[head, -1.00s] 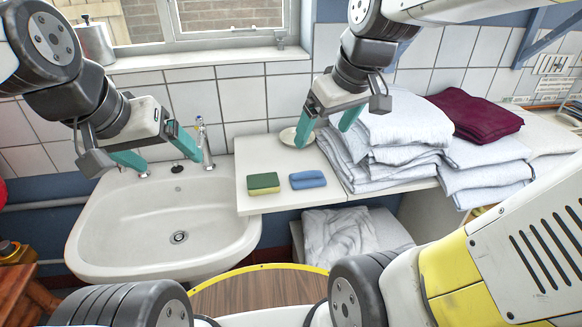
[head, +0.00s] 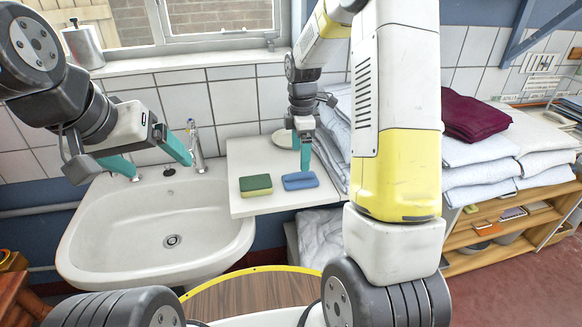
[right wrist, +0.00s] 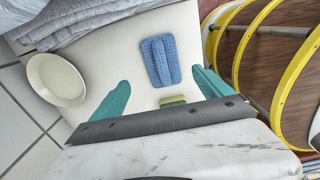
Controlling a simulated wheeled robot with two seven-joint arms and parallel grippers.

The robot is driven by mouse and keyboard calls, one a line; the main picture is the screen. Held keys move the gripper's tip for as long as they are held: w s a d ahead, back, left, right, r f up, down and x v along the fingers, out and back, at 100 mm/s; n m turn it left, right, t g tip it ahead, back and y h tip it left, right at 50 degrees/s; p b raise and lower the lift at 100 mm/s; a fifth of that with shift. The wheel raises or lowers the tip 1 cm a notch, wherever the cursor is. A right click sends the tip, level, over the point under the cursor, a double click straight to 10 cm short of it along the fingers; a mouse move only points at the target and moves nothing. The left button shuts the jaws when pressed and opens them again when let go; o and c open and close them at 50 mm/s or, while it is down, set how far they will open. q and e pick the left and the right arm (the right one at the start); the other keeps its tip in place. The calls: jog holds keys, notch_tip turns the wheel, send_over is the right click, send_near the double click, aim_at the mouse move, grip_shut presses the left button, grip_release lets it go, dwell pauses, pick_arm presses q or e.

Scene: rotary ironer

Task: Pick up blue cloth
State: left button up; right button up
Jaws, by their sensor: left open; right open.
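The blue cloth (head: 300,181) lies folded on the white shelf (head: 262,205) beside the sink, right of a green and yellow sponge (head: 256,186). In the right wrist view the blue cloth (right wrist: 160,61) lies ahead of my right gripper (right wrist: 160,95), between the lines of its two spread teal fingers. My right gripper (head: 303,152) is open and empty, just behind and above the cloth in the head view. My left gripper (head: 152,158) is open and empty above the sink's back edge.
The white sink (head: 165,235) is left of the shelf. A pale dish (right wrist: 55,79) lies near grey-white folded towels (right wrist: 75,20). More stacked towels (head: 480,175) with a dark red one (head: 474,117) on top stand at the right. My right arm hides part of the shelf.

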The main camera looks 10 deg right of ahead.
aim_at(300, 173)
jog(key=f, duration=0.8)
jog(key=shift+s, duration=0.25)
jog(key=c, duration=1.6)
jog(key=shift+r, duration=0.1)
jog(key=shift+r, duration=0.25)
notch_tip(300, 173, up, 3)
jog(key=shift+r, duration=0.1)
jog(key=s+a, duration=0.2)
jog(key=s, duration=0.3)
jog(key=s+a, duration=0.1)
jog(key=s, duration=0.4)
jog(key=s+a+r, duration=0.1)
jog(key=s+a, duration=0.1)
jog(key=s, duration=0.3)
jog(key=shift+a, duration=0.3)
